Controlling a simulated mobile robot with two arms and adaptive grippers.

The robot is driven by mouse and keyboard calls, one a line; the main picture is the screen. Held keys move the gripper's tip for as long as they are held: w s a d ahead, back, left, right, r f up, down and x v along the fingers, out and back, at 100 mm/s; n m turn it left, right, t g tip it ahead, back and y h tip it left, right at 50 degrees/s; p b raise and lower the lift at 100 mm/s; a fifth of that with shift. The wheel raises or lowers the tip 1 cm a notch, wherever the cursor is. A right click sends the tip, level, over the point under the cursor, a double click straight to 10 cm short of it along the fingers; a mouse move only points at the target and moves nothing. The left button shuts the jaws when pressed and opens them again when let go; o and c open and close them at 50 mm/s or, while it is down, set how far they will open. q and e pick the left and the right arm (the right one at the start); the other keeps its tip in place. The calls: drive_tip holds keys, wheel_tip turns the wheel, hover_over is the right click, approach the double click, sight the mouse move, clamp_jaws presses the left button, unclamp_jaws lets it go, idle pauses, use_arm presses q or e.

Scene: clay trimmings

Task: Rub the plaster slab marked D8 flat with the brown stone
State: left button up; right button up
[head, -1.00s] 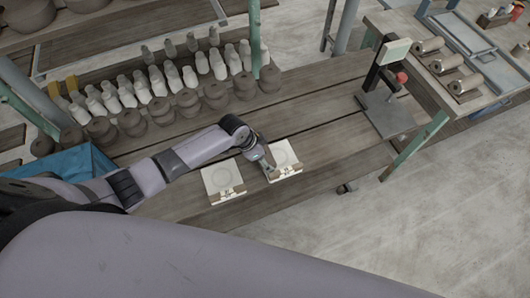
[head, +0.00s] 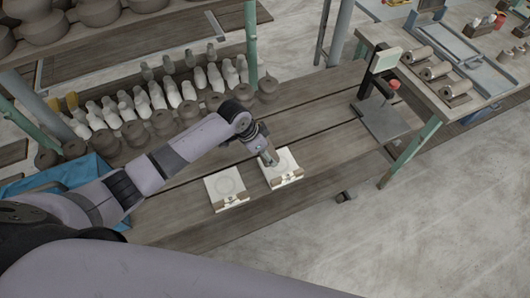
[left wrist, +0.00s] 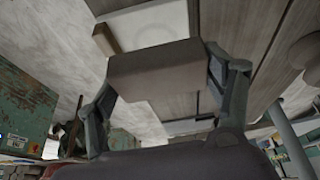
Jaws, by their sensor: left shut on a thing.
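Two pale square plaster slabs lie side by side near the table's front edge in the head view: a right slab (head: 289,162) and a left slab (head: 226,186). Each has a faint round mark and small brown pieces along its front edge. I cannot read D8 on either. My left gripper (head: 271,159) is over the left part of the right slab. In the left wrist view it is shut on the brown stone (left wrist: 155,72), a blocky piece between both fingers. A pale slab (left wrist: 157,24) shows beyond the stone; whether they touch is unclear. My right gripper is not in view.
Rows of clay pots and pale figures (head: 160,105) stand behind on the table (head: 325,130). A stand with a dark base plate (head: 384,120) is at the table's right. A blue container (head: 62,180) is at left. The planks right of the slabs are clear.

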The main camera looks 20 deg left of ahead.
use_arm(q)
drive_tip(key=shift+w+f, duration=0.15)
drive_tip(key=shift+f+b, duration=0.75)
drive_tip(key=shift+f, duration=0.3)
drive_tip(key=shift+d+f, duration=0.1)
drive_tip(key=shift+f, duration=0.45)
drive_tip(key=shift+r, duration=0.1)
